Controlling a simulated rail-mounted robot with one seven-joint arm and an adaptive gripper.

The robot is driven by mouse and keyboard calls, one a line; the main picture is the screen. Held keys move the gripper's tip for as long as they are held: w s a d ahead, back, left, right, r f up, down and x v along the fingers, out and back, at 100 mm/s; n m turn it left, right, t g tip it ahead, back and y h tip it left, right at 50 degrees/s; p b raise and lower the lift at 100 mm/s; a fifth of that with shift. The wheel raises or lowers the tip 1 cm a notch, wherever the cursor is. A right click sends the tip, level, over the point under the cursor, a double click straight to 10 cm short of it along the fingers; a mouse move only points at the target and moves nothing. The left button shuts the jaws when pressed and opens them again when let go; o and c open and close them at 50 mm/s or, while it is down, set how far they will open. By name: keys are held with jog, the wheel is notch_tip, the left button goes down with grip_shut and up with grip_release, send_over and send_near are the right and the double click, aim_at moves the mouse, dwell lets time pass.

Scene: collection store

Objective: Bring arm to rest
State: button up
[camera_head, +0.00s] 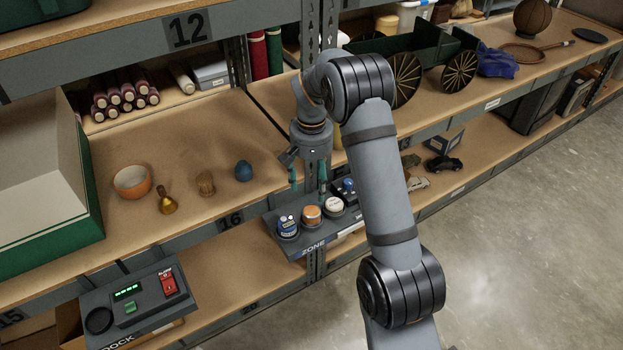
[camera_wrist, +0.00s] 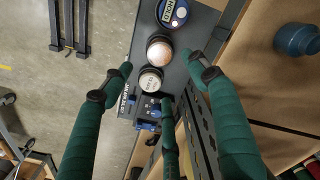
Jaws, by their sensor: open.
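My gripper (camera_head: 308,188) hangs at the end of my bent grey arm, pointing down in front of the shelf. Its green-wrapped fingers are spread apart with nothing between them. In the wrist view my gripper (camera_wrist: 160,68) shows green fingers reaching in from both sides and another from below, over a control panel. That grey ZONE panel (camera_head: 313,240) sits below the fingers at the shelf front and carries several round controls, blue, orange and white. Whether any finger touches the panel cannot be told.
An orange bowl (camera_head: 132,182), brass bell (camera_head: 167,203), wooden piece (camera_head: 206,184) and blue object (camera_head: 243,171) stand on the left shelf. A green-sided box (camera_head: 75,245) is far left, above a DOCK panel (camera_head: 145,312). A green cart (camera_head: 420,50) is behind my arm. Floor at right is clear.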

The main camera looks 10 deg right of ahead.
aim_at(311, 211)
jog(key=shift+r, duration=0.4)
jog(key=shift+f, duration=0.1)
notch_tip(311, 211, down, 13)
jog(key=shift+f+b, duration=0.1)
jog(key=shift+b, duration=1.05)
jog(key=shift+r+p, duration=0.8)
jog(key=shift+r, duration=0.55)
